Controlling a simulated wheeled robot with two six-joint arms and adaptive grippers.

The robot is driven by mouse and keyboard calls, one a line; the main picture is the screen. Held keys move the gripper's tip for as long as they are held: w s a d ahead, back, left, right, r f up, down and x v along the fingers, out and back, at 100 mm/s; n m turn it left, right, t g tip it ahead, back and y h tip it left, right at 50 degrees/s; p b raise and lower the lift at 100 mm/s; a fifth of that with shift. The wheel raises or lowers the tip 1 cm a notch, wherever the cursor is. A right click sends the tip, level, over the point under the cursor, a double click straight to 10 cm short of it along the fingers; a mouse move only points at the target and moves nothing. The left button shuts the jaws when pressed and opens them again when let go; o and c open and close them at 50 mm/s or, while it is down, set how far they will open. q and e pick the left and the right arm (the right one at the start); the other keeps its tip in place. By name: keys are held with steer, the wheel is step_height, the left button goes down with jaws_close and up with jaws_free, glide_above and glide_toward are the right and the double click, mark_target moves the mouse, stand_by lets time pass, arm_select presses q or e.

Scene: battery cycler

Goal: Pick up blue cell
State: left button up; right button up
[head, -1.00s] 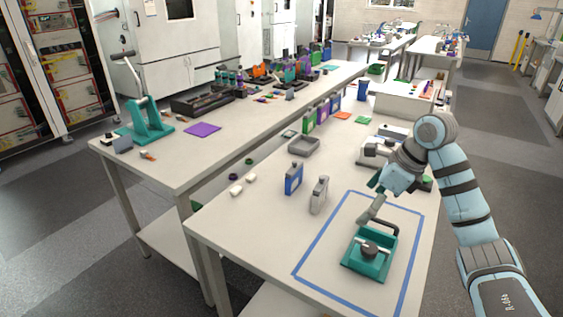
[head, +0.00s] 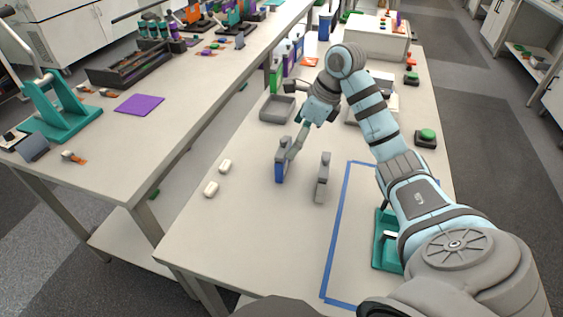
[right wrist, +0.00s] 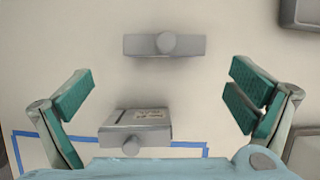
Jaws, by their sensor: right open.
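The blue cell (head: 280,172), blue with a grey top, stands upright on the bench left of the grey cell (head: 322,178). In the right wrist view, the blue cell's grey top (right wrist: 165,45) shows above the grey cell (right wrist: 135,130), which has a label. My right gripper (head: 297,128) is open and empty over the bench by the blue cell. One finger overlaps the cell in the head view; contact cannot be told. In the right wrist view, the spread fingers of the gripper (right wrist: 163,95) leave both cells clear. My left gripper is out of view.
A grey tray (head: 277,109) lies behind the blue cell. Blue tape (head: 338,225) marks an area at right, where a teal fixture (head: 383,245) is partly hidden by my arm. Bare bench lies in front of the cells.

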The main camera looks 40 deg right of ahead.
mark_target(287, 151)
steer(key=x, duration=0.9)
steer(key=shift+w+d, duration=0.15)
steer(key=shift+d, duration=0.05)
steer(key=c, duration=1.4)
steer(key=shift+r, duration=0.15)
